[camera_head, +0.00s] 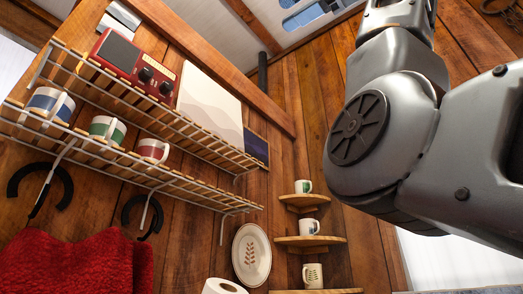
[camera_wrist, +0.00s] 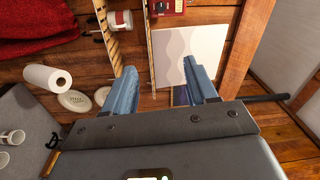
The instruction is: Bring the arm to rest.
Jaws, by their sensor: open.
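My arm fills the right side of the head view, with a large grey joint and links close to the camera; my gripper is outside that view. In the wrist view my gripper (camera_wrist: 158,66) is open, its two blue fingers wide apart. Nothing is held between them. Beyond the fingers are the slatted wall rack (camera_wrist: 151,45) and a pale panel with a wave pattern (camera_wrist: 190,50). I cannot tell the exact gap between the fingers and the rack.
The wall rack (camera_head: 160,182) holds a red radio (camera_head: 125,65) and several mugs. A red cloth (camera_head: 80,265) hangs below. Corner shelves (camera_head: 310,240) hold mugs beside an oval plate (camera_head: 251,255). A paper roll (camera_wrist: 47,79) and mugs show at left in the wrist view.

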